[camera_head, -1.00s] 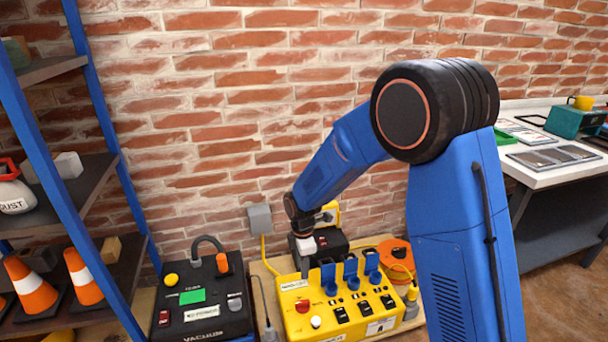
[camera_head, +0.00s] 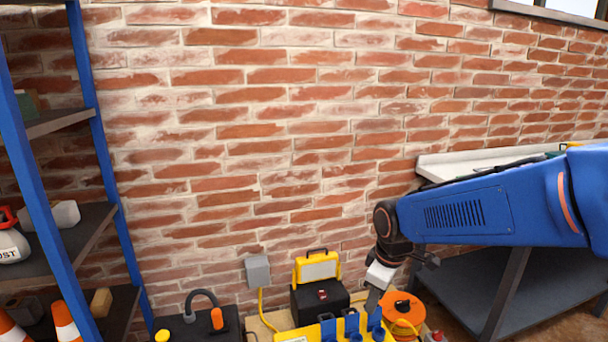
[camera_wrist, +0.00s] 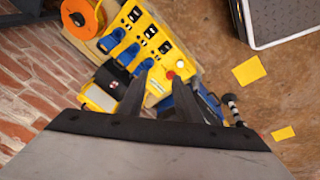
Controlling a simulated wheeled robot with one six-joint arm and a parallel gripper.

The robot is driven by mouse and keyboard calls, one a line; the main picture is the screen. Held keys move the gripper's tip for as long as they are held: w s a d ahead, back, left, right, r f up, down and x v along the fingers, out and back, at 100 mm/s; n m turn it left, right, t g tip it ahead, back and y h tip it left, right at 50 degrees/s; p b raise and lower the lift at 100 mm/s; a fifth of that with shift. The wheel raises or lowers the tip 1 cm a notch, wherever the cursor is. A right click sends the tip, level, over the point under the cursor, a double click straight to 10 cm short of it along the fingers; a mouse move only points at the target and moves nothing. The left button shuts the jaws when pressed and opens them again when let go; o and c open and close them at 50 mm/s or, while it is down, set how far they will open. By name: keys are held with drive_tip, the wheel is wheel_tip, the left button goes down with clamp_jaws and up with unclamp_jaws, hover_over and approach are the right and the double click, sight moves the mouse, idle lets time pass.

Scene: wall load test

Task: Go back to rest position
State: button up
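My gripper (camera_head: 373,299) points down over the right side of the yellow box (camera_head: 290,335), beside the blue flip covers (camera_head: 352,324). In the wrist view my gripper (camera_wrist: 163,76) has its two dark fingers apart with nothing between them. The yellow box (camera_wrist: 158,22) with its blue covers lies below and beyond the fingertips. My arm reaches in from the right of the head view and hides part of the workbench.
A black case (camera_head: 318,304), a yellow work lamp (camera_head: 317,268) and an orange cable reel (camera_head: 402,306) stand around the box. A blue-framed shelf (camera_head: 102,150) is at left, a workbench (camera_head: 470,160) at right. The brick wall (camera_head: 270,130) stands behind.

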drive_tip(key=s+d+r+m+t, duration=0.1)
drive_tip(key=s+d+m, duration=0.4)
drive_tip(key=s, duration=0.5)
drive_tip(key=s+d+r+m+t, duration=0.1)
drive_tip(key=s+d+r+m, duration=0.3)
drive_tip(key=s, duration=0.6)
drive_tip(key=shift+d+r+m+h, duration=0.35)
drive_tip(key=shift+d+m, duration=0.65)
drive_tip(key=shift+d, duration=0.2)
